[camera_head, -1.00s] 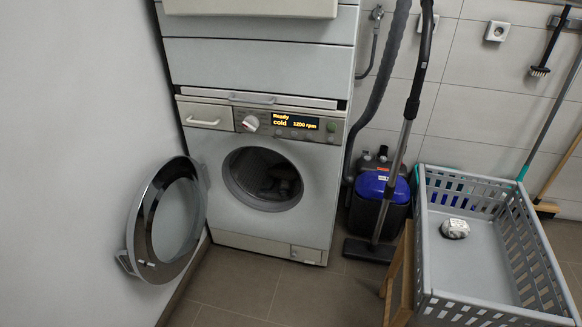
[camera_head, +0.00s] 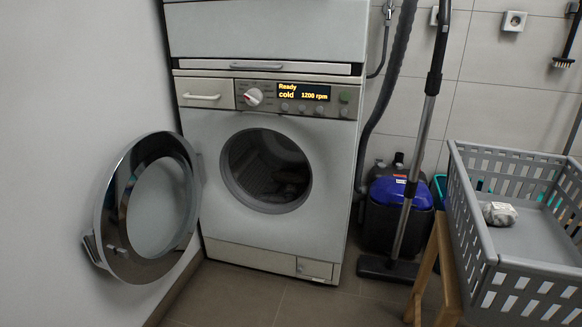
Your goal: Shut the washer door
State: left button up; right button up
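The washer (camera_head: 330,195) stands against the back wall, below the stacked dryer. Its round door (camera_head: 111,225), a chrome ring with a glass middle, is hinged on the left and stands wide open, swung out near the left wall. A latch or handle piece (camera_head: 93,250) shows on the door's outer left edge. The drum opening (camera_head: 266,170) is uncovered, and a dark shape lies inside it. The display (camera_head: 303,91) reads "Ready cold 1200 rpm". Neither of my grippers shows in the view.
A grey plastic basket (camera_head: 482,250) with a crumpled light item (camera_head: 499,213) sits on a wooden stand (camera_head: 447,265) at the right. A blue-black vacuum cleaner (camera_head: 397,210) stands between it and the washer. The tiled floor (camera_head: 320,305) before the washer is clear.

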aim_at(115, 249)
jog(key=u, duration=0.2)
jog(key=i, duration=0.65)
jog(key=u, duration=0.55)
